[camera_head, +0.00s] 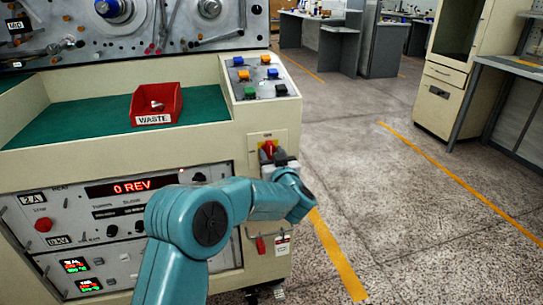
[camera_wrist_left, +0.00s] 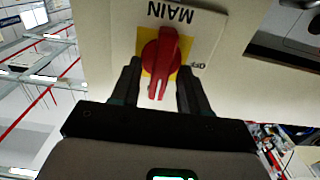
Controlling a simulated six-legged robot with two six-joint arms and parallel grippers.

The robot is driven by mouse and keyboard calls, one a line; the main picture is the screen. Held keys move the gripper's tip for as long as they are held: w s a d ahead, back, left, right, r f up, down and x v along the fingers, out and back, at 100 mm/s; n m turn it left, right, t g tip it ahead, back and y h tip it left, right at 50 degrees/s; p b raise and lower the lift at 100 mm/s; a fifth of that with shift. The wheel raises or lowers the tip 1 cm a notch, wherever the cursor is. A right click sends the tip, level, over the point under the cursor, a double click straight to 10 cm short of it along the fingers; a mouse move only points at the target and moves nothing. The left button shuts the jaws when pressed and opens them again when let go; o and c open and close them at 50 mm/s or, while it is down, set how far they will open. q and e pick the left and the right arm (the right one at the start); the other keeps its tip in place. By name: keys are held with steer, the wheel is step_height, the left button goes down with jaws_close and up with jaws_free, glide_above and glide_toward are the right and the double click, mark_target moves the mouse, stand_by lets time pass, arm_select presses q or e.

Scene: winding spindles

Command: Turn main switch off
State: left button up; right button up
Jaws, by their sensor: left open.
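The main switch (camera_head: 268,147) is a red rotary knob on a yellow plate on the machine's front, right of the panel. In the left wrist view the red knob (camera_wrist_left: 161,58) sits under the upside-down word MAIN, with an OFF mark at the right of its plate. My left gripper (camera_head: 277,158) is at the switch. In the left wrist view the two dark fingers of my left gripper (camera_wrist_left: 158,88) stand open on either side of the knob's handle, with gaps visible. The right gripper is in neither view.
A red WASTE bin (camera_head: 157,104) stands on the green shelf (camera_head: 75,122). A box with coloured buttons (camera_head: 260,77) is above the switch. A red handle (camera_head: 261,245) hangs below it. Open floor (camera_head: 400,210) with yellow lines lies to the right.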

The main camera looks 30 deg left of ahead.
arm_select(q)
jaws_close()
